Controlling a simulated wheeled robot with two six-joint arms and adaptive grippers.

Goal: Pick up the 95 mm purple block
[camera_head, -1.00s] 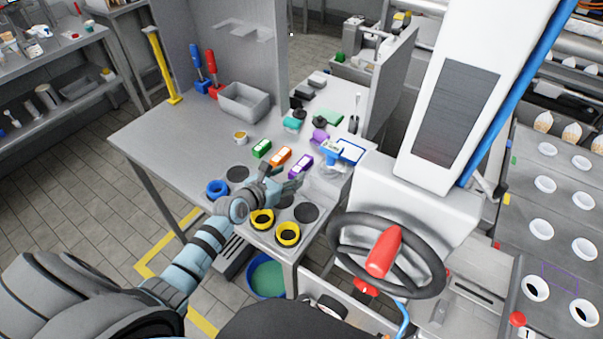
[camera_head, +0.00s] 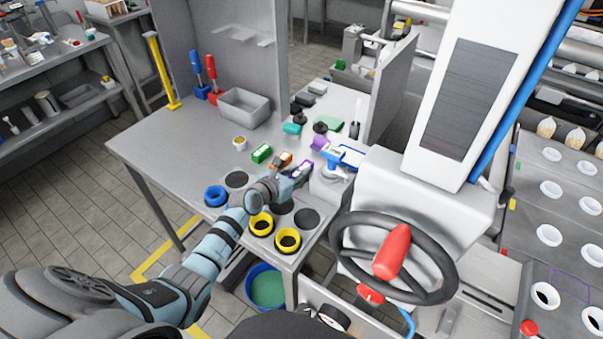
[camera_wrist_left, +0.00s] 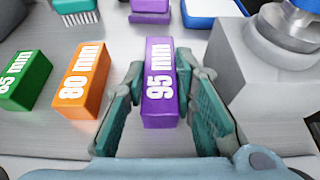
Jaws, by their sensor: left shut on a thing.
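The purple block (camera_wrist_left: 160,100), marked 95 mm, lies on the grey table between the fingers of my left gripper (camera_wrist_left: 164,98) in the left wrist view. The fingers are shut on its sides, and its label faces up. In the head view the purple block (camera_head: 304,167) shows just past the left gripper (camera_head: 291,178), which partly hides it. An orange block (camera_wrist_left: 84,82) marked 80 mm and a green block (camera_wrist_left: 25,82) lie to its left. My right gripper is not in view.
A grey machine base (camera_wrist_left: 257,85) stands close to the right of the gripper. Yellow rings (camera_head: 261,224) and a blue ring (camera_head: 215,196) sit near the table's front edge. A grey bin (camera_head: 244,107) stands at the back. Another purple item (camera_wrist_left: 150,11) lies beyond the block.

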